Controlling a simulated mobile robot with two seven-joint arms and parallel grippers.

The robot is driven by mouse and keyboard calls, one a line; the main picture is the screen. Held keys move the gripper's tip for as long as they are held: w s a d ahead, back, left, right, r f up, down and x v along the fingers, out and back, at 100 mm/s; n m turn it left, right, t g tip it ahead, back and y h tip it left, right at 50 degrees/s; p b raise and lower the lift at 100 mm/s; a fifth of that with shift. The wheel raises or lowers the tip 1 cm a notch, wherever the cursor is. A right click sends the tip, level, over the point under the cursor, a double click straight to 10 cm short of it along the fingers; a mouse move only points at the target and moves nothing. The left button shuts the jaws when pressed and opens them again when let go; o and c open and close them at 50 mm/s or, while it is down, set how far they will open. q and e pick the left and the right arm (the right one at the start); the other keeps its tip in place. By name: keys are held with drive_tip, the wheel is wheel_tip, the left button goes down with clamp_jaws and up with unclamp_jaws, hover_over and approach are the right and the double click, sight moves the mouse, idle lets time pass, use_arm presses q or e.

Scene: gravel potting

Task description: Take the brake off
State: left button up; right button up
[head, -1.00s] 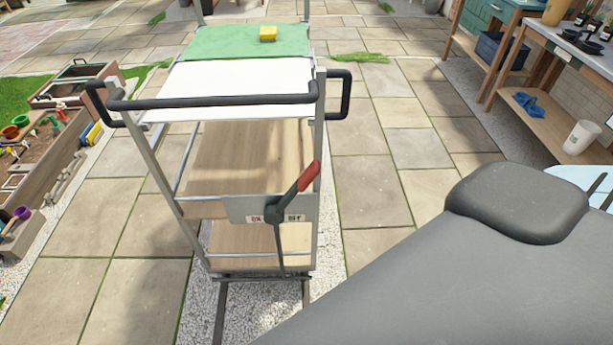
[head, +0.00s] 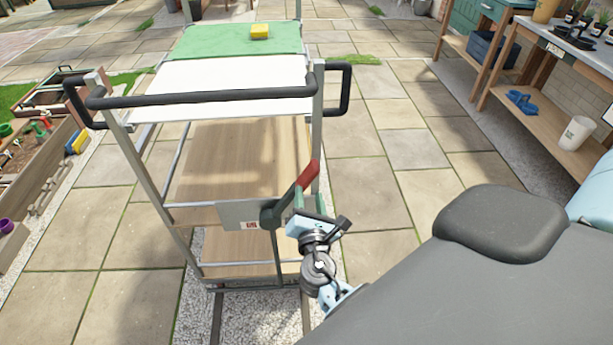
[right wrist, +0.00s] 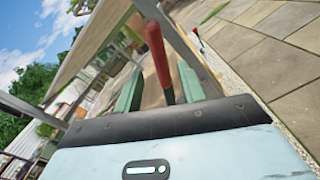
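The cart's brake lever has a red handle (head: 308,174) on a dark arm, tilted up to the right from a pivot on a grey plate (head: 236,214). My right gripper (head: 302,202) is at the lever, just below the red handle. In the right wrist view the red handle (right wrist: 158,55) stands between my right gripper's two green fingers (right wrist: 160,90), which are apart with a gap on each side. My left gripper is not in view.
A raised planter (head: 45,165) is at left, a wooden bench (head: 545,125) at right. Paving between is clear.

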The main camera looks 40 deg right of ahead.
sight(308, 184)
drive_tip(key=shift+x, duration=3.9)
drive_tip(key=shift+a, duration=0.1)
drive_tip(key=shift+c, duration=0.3)
clamp_jaws()
